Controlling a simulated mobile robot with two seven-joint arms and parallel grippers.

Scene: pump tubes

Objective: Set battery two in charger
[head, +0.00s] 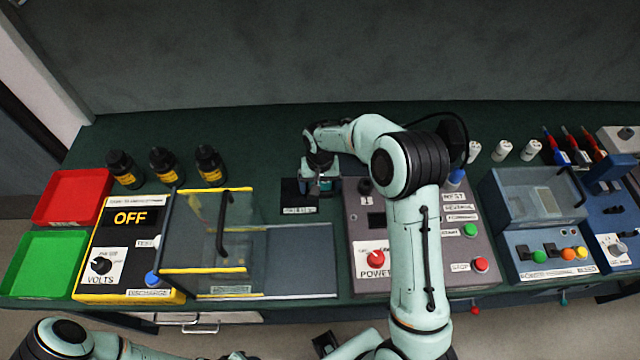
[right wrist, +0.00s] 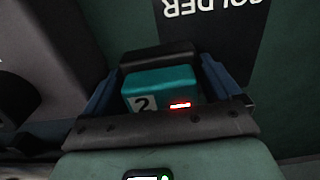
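Battery two is a teal block (right wrist: 165,88) with a white "2" label and a lit red light, in the right wrist view. It sits between the blue fingers of my right gripper (right wrist: 160,95), which look closed against its sides. In the head view my right gripper (head: 321,184) points down by a dark plate (head: 292,192) at the middle of the bench. The battery's underside is hidden, so I cannot tell whether it touches anything below. I cannot clearly identify the charger. My left arm shows at the lower left of the head view, with its fingers out of frame.
A clear-lidded case (head: 205,230) stands left of the gripper. A grey panel (head: 362,220) with a red power knob stands right, partly behind my right arm. Black bottles (head: 164,164), a red tray (head: 50,219) and a green tray (head: 18,288) are at left.

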